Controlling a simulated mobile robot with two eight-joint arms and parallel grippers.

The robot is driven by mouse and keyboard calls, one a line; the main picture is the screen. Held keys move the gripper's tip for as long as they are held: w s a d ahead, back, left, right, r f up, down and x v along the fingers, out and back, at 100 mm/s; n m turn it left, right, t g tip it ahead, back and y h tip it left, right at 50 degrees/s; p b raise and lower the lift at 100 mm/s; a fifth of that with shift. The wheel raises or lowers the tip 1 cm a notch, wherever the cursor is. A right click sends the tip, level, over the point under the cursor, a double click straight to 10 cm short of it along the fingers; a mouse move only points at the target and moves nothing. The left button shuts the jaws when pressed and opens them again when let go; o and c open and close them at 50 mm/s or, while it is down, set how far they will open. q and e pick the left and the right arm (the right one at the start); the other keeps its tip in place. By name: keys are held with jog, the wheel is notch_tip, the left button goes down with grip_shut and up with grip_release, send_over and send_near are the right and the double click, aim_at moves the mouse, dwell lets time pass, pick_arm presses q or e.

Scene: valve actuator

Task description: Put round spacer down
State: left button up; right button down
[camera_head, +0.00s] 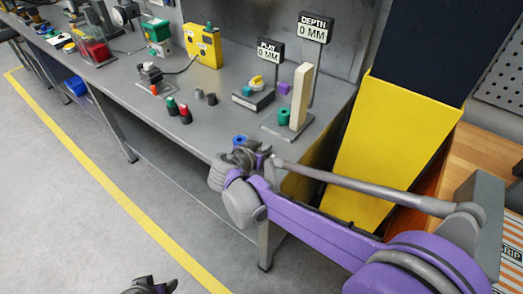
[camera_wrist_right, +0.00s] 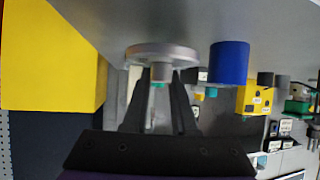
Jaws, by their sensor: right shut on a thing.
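A light grey round disc with a short hub (camera_wrist_right: 162,54), which I take to be the round spacer, shows between my right fingertips in the right wrist view. My right gripper (camera_wrist_right: 160,80) is shut on its hub. The disc is close to the grey bench surface; whether it touches is unclear. In the head view my right gripper (camera_head: 252,156) is at the bench's front edge, and I cannot make out the disc there. My left gripper (camera_head: 150,286) is partly visible at the bottom edge, away from the bench; its jaw state is unclear.
A blue cylinder (camera_wrist_right: 229,62) stands right beside the disc; it also shows in the head view (camera_head: 239,140). Red and green-topped pieces (camera_head: 179,112) are farther left. A yellow panel (camera_head: 378,140) is at the right.

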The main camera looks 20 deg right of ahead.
jog(key=shift+f, duration=0.85)
jog(key=shift+f, duration=0.1)
jog(key=c, duration=0.7)
grip_release()
